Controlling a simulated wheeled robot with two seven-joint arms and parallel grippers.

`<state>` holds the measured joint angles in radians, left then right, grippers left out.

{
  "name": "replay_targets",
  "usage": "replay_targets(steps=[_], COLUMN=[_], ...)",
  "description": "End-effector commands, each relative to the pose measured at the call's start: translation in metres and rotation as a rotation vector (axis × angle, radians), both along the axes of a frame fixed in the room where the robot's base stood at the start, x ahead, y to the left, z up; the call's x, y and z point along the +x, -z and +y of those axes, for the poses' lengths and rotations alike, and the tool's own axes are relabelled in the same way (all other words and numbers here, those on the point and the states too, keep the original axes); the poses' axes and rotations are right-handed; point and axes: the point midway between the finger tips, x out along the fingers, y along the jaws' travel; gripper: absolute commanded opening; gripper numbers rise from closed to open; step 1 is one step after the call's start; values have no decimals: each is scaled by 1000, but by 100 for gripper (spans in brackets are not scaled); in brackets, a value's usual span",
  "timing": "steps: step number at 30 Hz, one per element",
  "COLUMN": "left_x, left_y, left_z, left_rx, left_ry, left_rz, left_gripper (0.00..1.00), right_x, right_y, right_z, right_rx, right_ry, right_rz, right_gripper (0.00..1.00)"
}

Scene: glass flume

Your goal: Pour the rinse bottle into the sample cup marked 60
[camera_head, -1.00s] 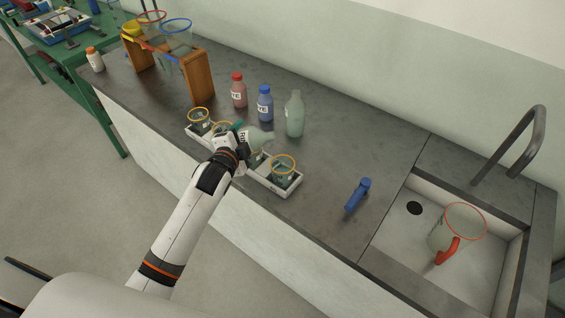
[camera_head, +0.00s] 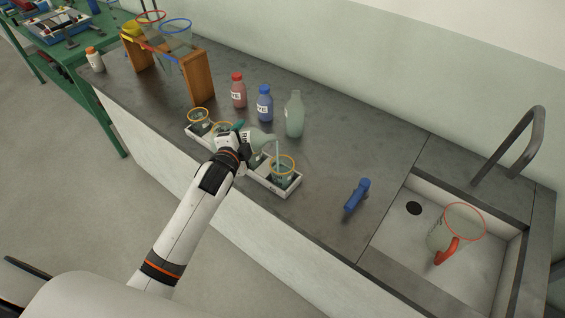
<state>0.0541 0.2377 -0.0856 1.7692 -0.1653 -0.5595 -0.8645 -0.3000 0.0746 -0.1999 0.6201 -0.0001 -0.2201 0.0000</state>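That cup stands upright in the right end of a white tray (camera_head: 263,185). Another cup (camera_head: 199,120) stands at the tray's left end, and more cups between are partly hidden by my gripper. The cup markings are too small to read. My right gripper is not in view.
A red bottle (camera_head: 238,92), a blue bottle (camera_head: 265,105) and an upright green bottle (camera_head: 294,115) stand behind the tray. A wooden stand (camera_head: 197,78) holds funnels at left. A blue object (camera_head: 357,195) lies near the sink (camera_head: 485,275), which holds a red-handled jug (camera_head: 449,243).

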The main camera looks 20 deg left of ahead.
Motion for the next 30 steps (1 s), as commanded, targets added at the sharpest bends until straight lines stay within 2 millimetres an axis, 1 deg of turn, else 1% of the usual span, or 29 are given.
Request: replay_targets(steps=[11, 19, 30], left_x=[0, 0, 1], left_y=[0, -1, 0], left_z=[-1, -1, -2], left_rx=[21, 31, 49], left_ry=[0, 1, 1], left_rz=[4, 4, 9], left_gripper=[36, 36, 36], right_x=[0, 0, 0], right_y=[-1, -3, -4], right_z=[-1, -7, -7], right_rx=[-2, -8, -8], right_ry=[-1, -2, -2], right_rz=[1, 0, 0], right_gripper=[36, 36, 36])
